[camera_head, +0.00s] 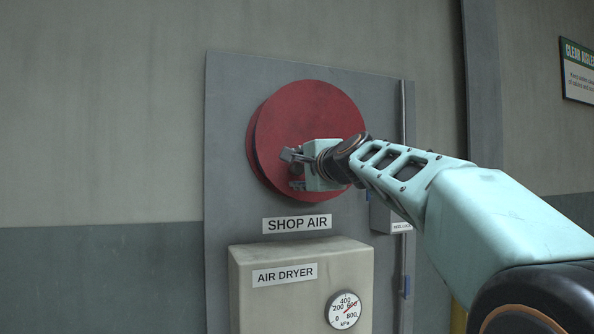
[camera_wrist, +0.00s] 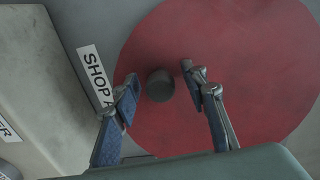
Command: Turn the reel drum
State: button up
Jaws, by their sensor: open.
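The reel drum is a large red disc (camera_head: 318,110) on a grey wall panel, above the "SHOP AIR" label. It also fills much of the wrist view (camera_wrist: 250,50). In the wrist view a dark round knob (camera_wrist: 160,86) stands on the disc's face, off its centre. My gripper (camera_head: 291,170) is in front of the lower part of the disc. In the wrist view my gripper (camera_wrist: 160,80) is open, with one finger on each side of the knob and visible gaps between. I cannot tell how deep the fingertips reach. My gripper hides the knob in the head view.
The grey panel (camera_head: 228,150) carries the "SHOP AIR" label (camera_head: 297,224). Below it a beige air dryer box (camera_head: 255,300) with a gauge (camera_head: 344,310) juts out. A thin vertical pipe (camera_head: 403,130) and a small grey box (camera_head: 385,217) are at the right.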

jog(key=v, duration=0.7)
jog(key=shift+s, duration=0.2)
jog(key=shift+d+r, duration=0.1)
jog(key=shift+d, duration=0.05)
